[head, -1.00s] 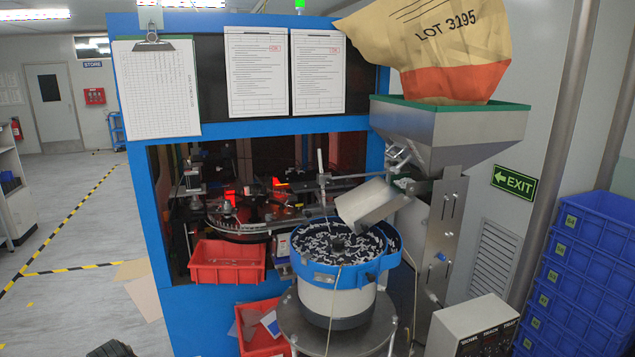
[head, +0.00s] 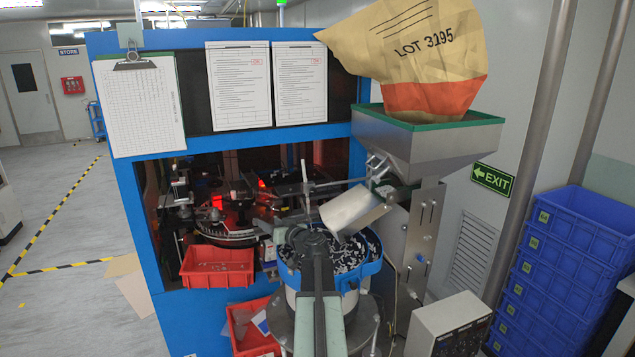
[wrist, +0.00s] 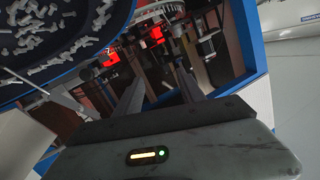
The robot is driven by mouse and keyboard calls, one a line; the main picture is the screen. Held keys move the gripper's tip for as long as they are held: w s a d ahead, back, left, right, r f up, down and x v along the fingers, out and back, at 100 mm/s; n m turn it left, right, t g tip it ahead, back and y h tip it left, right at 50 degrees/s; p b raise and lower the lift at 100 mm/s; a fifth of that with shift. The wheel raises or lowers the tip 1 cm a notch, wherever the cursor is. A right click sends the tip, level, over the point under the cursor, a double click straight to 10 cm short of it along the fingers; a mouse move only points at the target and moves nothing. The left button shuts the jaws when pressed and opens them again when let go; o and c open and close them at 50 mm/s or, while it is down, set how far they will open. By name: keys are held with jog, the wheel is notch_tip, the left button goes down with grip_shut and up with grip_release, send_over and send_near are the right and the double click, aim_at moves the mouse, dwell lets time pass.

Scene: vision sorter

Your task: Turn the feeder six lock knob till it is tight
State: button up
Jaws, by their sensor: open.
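I cannot make out a knob marked as feeder six. The feeder is a round bowl with a blue rim (head: 372,272), full of small pale parts, below the tilted metal chute (head: 352,208). The blue-rimmed bowl also fills the upper left of the wrist view (wrist: 62,62). A small blue knob (head: 420,258) shows on the upright metal plate right of the bowl; I cannot tell whether it is the lock knob. My arm covers the bowl's front in the head view, hiding the fingertips. In the wrist view my gripper (wrist: 160,72) is open, with nothing between its fingers.
A steel hopper (head: 425,150) holding a paper sack (head: 425,65) stands above the chute. Red bins (head: 217,280) sit left of the bowl. A control box (head: 450,325) is at lower right, near stacked blue crates (head: 560,255). Open floor lies left.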

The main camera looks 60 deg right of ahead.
aim_at(314, 192)
jog(key=s+d+r+m+g+h+p, duration=0.1)
jog(key=s+d+r+m+h, duration=0.35)
jog(key=s+d, duration=0.85)
jog(key=shift+n+h, duration=0.55)
jog(key=shift+n, duration=0.1)
jog(key=x, duration=0.6)
jog(key=r+x, duration=0.1)
jog(key=x, duration=0.2)
